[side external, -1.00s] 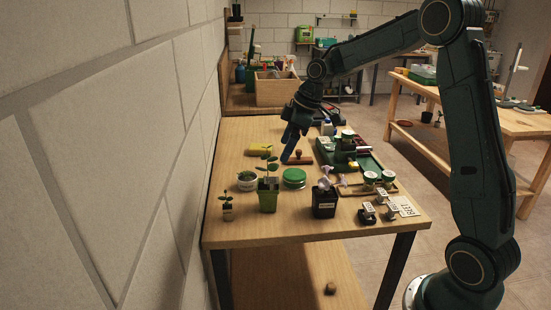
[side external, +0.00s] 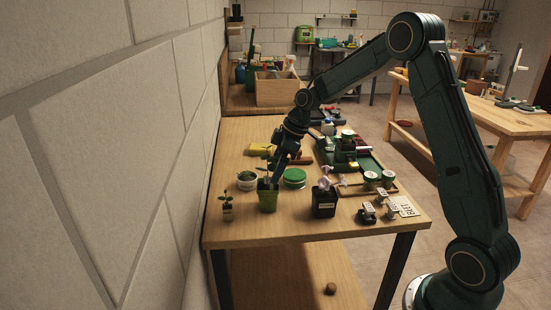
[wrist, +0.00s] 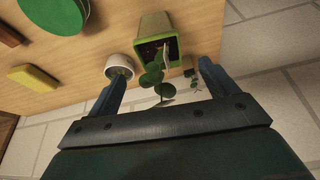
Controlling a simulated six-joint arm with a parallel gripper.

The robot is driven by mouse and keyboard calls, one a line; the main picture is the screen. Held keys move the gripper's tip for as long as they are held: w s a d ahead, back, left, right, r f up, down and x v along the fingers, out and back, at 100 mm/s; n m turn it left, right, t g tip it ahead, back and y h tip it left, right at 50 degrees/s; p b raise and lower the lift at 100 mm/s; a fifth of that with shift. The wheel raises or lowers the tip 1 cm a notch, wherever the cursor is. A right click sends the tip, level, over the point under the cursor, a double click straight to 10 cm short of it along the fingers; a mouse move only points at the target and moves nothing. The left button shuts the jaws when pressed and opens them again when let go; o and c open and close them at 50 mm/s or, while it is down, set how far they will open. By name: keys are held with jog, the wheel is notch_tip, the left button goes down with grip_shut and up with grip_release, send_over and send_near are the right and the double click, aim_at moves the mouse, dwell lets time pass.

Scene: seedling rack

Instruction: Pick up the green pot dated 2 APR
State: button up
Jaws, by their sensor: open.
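The green pot (side external: 267,201) stands upright near the front left of the bench with a leafy seedling in it. In the wrist view the green pot (wrist: 154,24) is ahead of the fingers, with leaves reaching back between them. No date can be read on it. My gripper (side external: 276,179) is just above and behind the pot, beside its seedling, at an angle. In the wrist view my gripper (wrist: 163,70) is open, with nothing but leaves between the fingers. The pot is outside the fingers.
A white pot (wrist: 119,63) is close to the left finger in the wrist view. A small potted seedling (side external: 228,209) stands left of the green pot. A green lid (side external: 294,177) and a black labelled pot (side external: 324,206) stand to the right. A yellow block (side external: 260,149) lies behind.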

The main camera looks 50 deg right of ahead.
aim_at(267, 187)
jog(key=shift+x, duration=1.05)
jog(key=shift+f, duration=0.1)
jog(key=shift+x, duration=2.45)
jog(key=shift+c, duration=0.3)
jog(key=c, duration=1.1)
